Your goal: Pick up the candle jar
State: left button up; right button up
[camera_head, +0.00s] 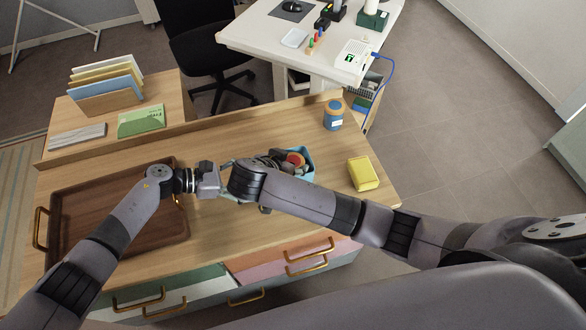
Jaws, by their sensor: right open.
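The likely candle jar (333,115) is a blue jar with a tan lid and a pale label. It stands upright near the back right of the wooden desk top, apart from both grippers. My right gripper (277,160) is open, beside and partly over a blue bin (308,177), left of and nearer than the jar. Its wrist hides part of it. My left gripper (208,180) is over the desk at the right edge of the brown tray; its fingertips are hidden behind my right wrist, so its opening does not show.
The brown tray (58,222) takes up the desk's left side. A yellow block (363,173) lies at the right edge, near the jar. A folder rack (106,88) and green box (141,121) stand at the back left. A white table (262,37) is beyond.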

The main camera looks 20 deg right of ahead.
jog(key=shift+w+d+f, duration=0.2)
jog(key=shift+f, duration=0.05)
grip_shut()
dwell(0.6)
